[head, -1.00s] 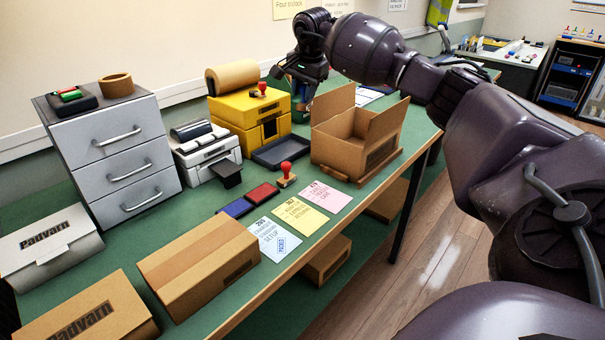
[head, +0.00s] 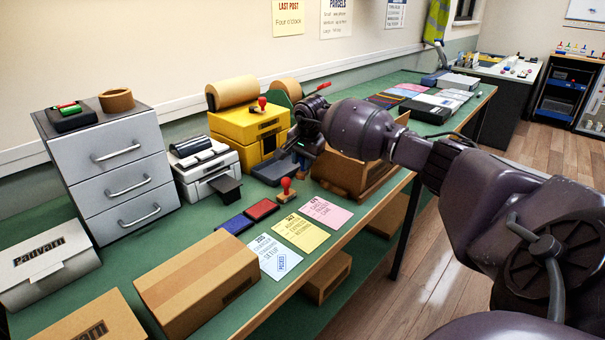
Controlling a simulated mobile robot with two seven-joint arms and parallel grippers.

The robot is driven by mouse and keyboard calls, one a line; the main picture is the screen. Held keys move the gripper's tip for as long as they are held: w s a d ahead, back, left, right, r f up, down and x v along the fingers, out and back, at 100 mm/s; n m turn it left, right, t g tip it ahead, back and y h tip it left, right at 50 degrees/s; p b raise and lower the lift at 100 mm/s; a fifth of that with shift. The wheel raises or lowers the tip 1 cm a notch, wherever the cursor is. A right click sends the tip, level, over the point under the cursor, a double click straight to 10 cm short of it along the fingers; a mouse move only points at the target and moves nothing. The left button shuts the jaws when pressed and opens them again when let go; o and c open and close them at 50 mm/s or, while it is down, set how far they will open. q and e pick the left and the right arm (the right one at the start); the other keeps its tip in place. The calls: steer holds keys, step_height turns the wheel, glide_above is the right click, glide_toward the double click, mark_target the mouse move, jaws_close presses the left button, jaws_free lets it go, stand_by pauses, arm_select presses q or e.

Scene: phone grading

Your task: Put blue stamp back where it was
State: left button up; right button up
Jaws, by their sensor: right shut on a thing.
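My right gripper (head: 302,160) is low over the table, beside the right end of the dark tray (head: 262,176). It is shut on the blue stamp (head: 301,170), of which only a small blue part shows below the fingers. I cannot tell whether the stamp touches the table or the tray. A red stamp (head: 286,190) stands upright in front of the tray. The blue ink pad (head: 234,224) and red ink pad (head: 263,209) lie side by side to its left. The pale blue card (head: 272,257) bears a blue mark. My left gripper is out of view.
An open cardboard box (head: 345,172) stands close right of the gripper, partly hidden by my arm. A yellow machine (head: 235,128) with another red stamp (head: 262,103) on top stands behind the tray. A yellow card (head: 301,233) and pink card (head: 326,211) lie in front.

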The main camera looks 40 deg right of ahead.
mark_target(303, 173)
step_height(303, 173, down, 4)
steer(key=shift+f, duration=0.2)
steer(key=shift+r, duration=0.1)
steer(key=o, duration=0.8)
steer(key=shift+f, duration=0.2)
